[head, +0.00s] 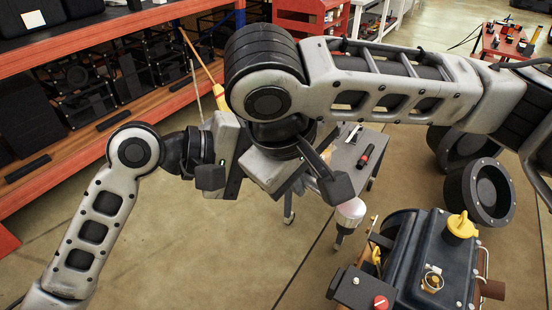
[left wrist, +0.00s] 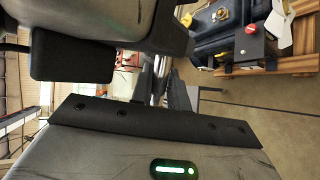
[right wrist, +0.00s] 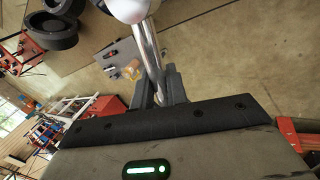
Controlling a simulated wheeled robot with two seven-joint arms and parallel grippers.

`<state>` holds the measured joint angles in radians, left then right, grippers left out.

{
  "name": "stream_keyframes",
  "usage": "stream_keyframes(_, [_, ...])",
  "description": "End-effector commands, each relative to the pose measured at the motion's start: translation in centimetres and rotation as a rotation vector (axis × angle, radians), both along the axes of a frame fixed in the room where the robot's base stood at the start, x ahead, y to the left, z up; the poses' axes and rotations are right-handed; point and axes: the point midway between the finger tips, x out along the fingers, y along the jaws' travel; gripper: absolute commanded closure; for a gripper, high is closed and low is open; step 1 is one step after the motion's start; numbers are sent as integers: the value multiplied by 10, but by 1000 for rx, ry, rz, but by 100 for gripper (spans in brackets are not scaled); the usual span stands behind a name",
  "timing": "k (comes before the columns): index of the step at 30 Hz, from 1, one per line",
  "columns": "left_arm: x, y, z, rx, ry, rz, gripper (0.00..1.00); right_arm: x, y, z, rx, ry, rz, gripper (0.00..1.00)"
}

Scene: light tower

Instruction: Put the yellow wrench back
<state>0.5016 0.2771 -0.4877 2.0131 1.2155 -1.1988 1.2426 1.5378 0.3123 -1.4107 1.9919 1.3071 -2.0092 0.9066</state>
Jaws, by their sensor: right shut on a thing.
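My right gripper (head: 328,178) hangs at the middle of the head view. In the right wrist view its fingers (right wrist: 160,82) are shut on a shiny metal rod (right wrist: 149,50). A white rounded piece (right wrist: 128,8) shows at the rod's far end. I cannot tell whether this rod is part of the wrench. My left gripper (head: 212,178) is just left of the right one. In the left wrist view its fingers (left wrist: 165,90) are partly hidden and their opening is unclear. No yellow wrench can be clearly made out.
A dark machine (head: 430,262) with a yellow cap (head: 461,226) stands at lower right. A white lamp-like piece (head: 350,212) is left of it. A grey cart (head: 346,160) holds a red-and-black tool (head: 365,157). Red shelving (head: 60,50) fills the upper left. Lower-middle floor is clear.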

Motion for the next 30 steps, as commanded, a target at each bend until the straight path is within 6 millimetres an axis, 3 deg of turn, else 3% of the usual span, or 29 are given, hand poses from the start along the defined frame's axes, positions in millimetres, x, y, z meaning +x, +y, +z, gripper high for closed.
stream_keyframes(4, [0, 1, -1, 3, 1, 0, 100, 1, 0, 1, 0, -3, -1, 100])
stream_keyframes(5, [0, 0, 1, -1, -1, 0, 100, 1, 0, 1, -1, -4, -1, 80])
stream_keyframes(7, [0, 0, 1, 0, 0, 0, 100, 1, 0, 1, -1, -4, -1, 60])
stream_keyframes(19, [0, 0, 1, -2, -1, 0, 100, -1, 2, 8, 1, -5, 0, 60])
stream_keyframes(30, [0, 0, 1, -2, -1, 0, 100, -22, 21, 74, 0, -9, -1, 60])
